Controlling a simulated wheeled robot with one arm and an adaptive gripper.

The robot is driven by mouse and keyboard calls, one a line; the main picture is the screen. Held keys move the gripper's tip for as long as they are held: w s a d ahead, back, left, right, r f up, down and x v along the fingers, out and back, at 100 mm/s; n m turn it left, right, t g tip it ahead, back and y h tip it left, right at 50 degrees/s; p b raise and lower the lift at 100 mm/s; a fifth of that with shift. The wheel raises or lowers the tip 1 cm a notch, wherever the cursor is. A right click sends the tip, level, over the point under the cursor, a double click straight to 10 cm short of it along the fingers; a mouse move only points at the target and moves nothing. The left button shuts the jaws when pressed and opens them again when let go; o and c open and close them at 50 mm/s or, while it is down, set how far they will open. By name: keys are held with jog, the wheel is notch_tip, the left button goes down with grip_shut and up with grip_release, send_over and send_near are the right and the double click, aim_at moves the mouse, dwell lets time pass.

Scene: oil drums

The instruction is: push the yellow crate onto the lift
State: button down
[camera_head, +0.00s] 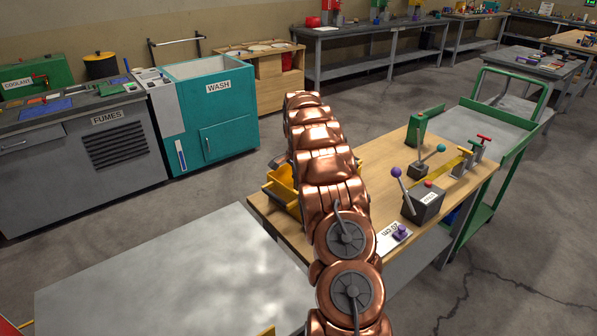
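A yellow crate (281,187) sits at the far left edge of the wooden bench top (405,165); my copper arm hides its right part. A flat grey metal platform (170,275) lies at the lower left, near the bench; I cannot tell for sure whether it is the lift. My arm reaches up the middle of the picture, across the bench.
The bench holds a grey lever box (425,203) with a purple knob, a smaller lever (427,161), yellow and green fixtures, and a white card (388,239). A green-framed cart (490,127) stands at its far right. The teal WASH cabinet (212,115) stands behind, with open floor between.

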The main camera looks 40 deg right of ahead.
aim_at(289, 194)
notch_tip(289, 194, down, 3)
jog(key=shift+a+r+p, duration=0.1)
jog(key=shift+r+p, duration=0.05)
jog(key=shift+p, duration=0.2)
jog(key=shift+a+r, duration=0.1)
jog(key=shift+a, duration=0.95)
jog(key=shift+w+a+p, duration=0.2)
jog(key=shift+a+p, duration=0.25)
jog(key=shift+a, duration=0.4)
